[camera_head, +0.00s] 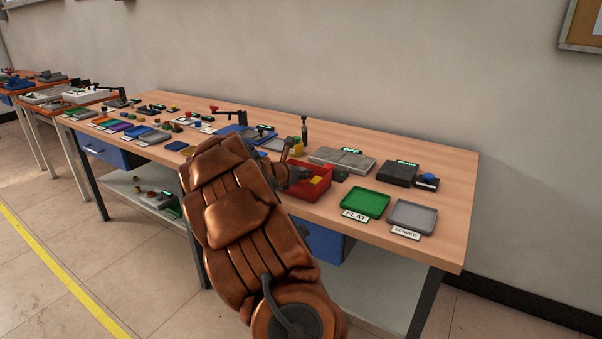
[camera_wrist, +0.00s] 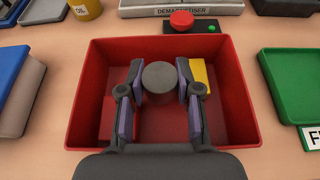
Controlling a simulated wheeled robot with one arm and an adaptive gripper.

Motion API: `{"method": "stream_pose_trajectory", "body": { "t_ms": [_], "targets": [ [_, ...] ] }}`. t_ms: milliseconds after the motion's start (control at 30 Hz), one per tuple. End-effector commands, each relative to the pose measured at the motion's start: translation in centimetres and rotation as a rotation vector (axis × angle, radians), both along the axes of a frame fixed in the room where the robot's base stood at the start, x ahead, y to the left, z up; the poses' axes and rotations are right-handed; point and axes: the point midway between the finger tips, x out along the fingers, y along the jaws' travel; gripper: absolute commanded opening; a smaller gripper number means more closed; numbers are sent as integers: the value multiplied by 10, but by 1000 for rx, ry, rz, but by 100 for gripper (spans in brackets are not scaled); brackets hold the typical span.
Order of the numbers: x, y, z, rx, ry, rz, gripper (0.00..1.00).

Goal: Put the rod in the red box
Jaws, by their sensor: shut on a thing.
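The red box (camera_wrist: 245,110) is an open tray that fills the middle of the wrist view. In the head view the red box (camera_head: 318,190) stands near the table's front edge, partly behind my arm. My gripper (camera_wrist: 160,95) is over the box, its two purple-padded fingers closed on the grey rod (camera_wrist: 159,77). The rod's round end faces the camera, so its length and its height above the box floor cannot be told. In the head view my gripper (camera_head: 297,174) shows small at the box's left side, and the rod cannot be made out there.
A yellow piece (camera_wrist: 203,76) lies inside the box on the right. A red button (camera_wrist: 182,19) stands behind the box. A green tray (camera_head: 365,203) and a grey tray (camera_head: 411,216) sit to the right. Blue and grey trays are close on the left.

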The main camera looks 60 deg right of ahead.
Motion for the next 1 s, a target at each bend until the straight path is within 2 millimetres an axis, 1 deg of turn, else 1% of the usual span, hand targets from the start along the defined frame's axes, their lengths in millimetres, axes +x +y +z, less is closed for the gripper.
{"method": "stream_pose_trajectory", "body": {
  "t_ms": [467,500,733,1000],
  "targets": [
    [0,0,-11,1,0,-1,0],
    [0,0,-11,1,0,-1,34],
    [-1,0,-12,3,1,-1,58],
    [-1,0,-14,5,2,-1,58]
  ]
}}
